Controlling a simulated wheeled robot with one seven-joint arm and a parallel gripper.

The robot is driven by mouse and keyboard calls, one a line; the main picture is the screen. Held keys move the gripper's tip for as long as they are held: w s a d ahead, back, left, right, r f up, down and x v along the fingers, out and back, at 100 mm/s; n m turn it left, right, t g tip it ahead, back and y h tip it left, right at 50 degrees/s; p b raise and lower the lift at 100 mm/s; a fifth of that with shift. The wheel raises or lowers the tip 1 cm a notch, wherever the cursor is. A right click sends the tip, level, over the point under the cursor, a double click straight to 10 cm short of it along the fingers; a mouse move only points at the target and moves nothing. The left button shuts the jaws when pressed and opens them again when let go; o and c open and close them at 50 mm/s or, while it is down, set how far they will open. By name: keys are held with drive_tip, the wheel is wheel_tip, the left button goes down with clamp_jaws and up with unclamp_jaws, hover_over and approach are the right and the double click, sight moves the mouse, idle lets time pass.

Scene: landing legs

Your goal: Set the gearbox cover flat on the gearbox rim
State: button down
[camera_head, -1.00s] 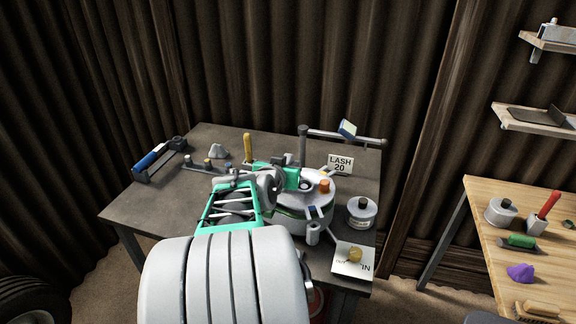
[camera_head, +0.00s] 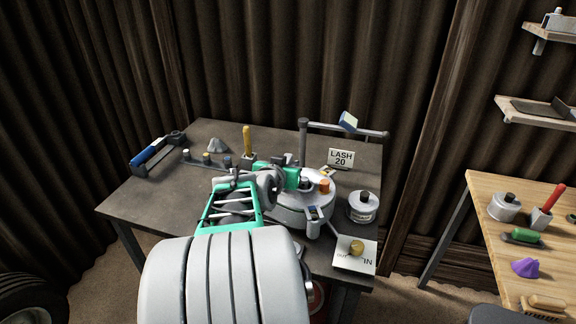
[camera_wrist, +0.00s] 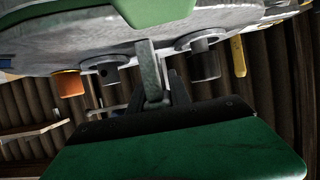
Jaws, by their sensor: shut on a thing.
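The gearbox cover (camera_head: 313,199) is a round grey plate with an orange plug (camera_head: 323,186), over the grey gearbox body (camera_head: 296,217) at the front of the dark table. My gripper (camera_head: 278,172), with green fingers, is shut on the cover near its left side. In the wrist view the cover's grey surface (camera_wrist: 105,38) fills the top, with two short round bosses; a grey bar (camera_wrist: 149,70) shows between my green fingers. My arm hides the left part of the cover and gearbox. I cannot tell whether the cover touches the rim all round.
A grey post (camera_head: 303,140) with a crossbar carrying a small mirror-like block stands behind the gearbox. A LASH 20 sign (camera_head: 341,158), a grey canister (camera_head: 362,207) and an OUT/IN plate (camera_head: 355,262) are to the right. A yellow-handled tool (camera_head: 247,140) stands at left. The table's left front is clear.

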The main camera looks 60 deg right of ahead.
drive_tip(key=shift+r, duration=0.1)
drive_tip(key=c, duration=1.1)
unclamp_jaws()
drive_tip(key=shift+s, duration=0.1)
drive_tip(key=shift+f, duration=0.2)
drive_tip(key=shift+a, duration=0.15)
